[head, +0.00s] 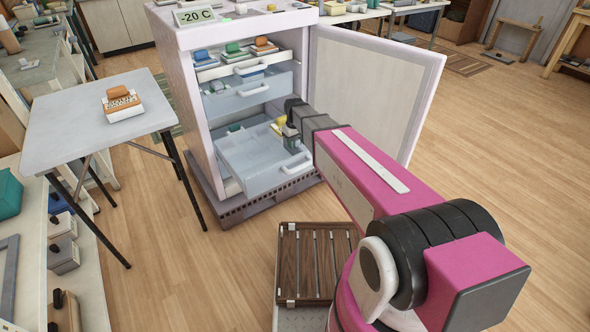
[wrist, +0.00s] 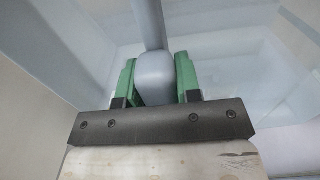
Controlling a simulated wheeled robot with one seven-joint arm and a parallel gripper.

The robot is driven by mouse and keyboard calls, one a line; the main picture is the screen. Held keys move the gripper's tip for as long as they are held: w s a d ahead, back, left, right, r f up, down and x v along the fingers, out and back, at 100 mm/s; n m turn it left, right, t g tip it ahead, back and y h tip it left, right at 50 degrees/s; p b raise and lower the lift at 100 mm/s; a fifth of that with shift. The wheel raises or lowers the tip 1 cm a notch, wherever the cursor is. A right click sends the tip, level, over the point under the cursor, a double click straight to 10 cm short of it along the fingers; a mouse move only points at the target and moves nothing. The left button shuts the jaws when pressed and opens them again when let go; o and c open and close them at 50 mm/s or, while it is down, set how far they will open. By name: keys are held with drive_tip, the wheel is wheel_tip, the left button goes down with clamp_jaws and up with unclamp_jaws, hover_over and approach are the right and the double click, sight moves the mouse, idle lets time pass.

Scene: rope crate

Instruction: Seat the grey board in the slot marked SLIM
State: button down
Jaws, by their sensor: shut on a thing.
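My gripper (head: 291,146) reaches down at the front of the pulled-out lower drawer (head: 245,160) of the freezer (head: 200,125). In the wrist view its green fingers (wrist: 154,82) are shut on a smooth pale grey-blue bar, which looks like the drawer handle (wrist: 148,25). I cannot make out a grey board or a SLIM mark in either view. The drawer holds a few small items at its back, partly hidden by my arm.
The freezer door (head: 375,85) stands open on the right. A middle drawer (head: 250,92) is partly out, below a shelf of coloured-topped items. A grey table (head: 65,120) at left bears an orange-topped block (head: 122,104). A slatted wooden rack (head: 290,265) lies near. Floor left of it is clear.

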drive_tip(key=shift+f, duration=0.15)
drive_tip(key=c, duration=0.7)
unclamp_jaws()
drive_tip(key=shift+c, duration=0.2)
wheel_tip(320, 180, up, 11)
drive_tip(key=shift+f, duration=0.1)
drive_tip(key=s+d+f+m, duration=0.3)
drive_tip(key=s+d, duration=0.6)
drive_tip(key=s, duration=0.1)
drive_tip(key=s+d+f+m, duration=0.3)
drive_tip(key=s+d, duration=0.7)
drive_tip(key=s, duration=0.1)
drive_tip(key=shift+d+m, duration=0.15)
drive_tip(key=shift+m, duration=0.25)
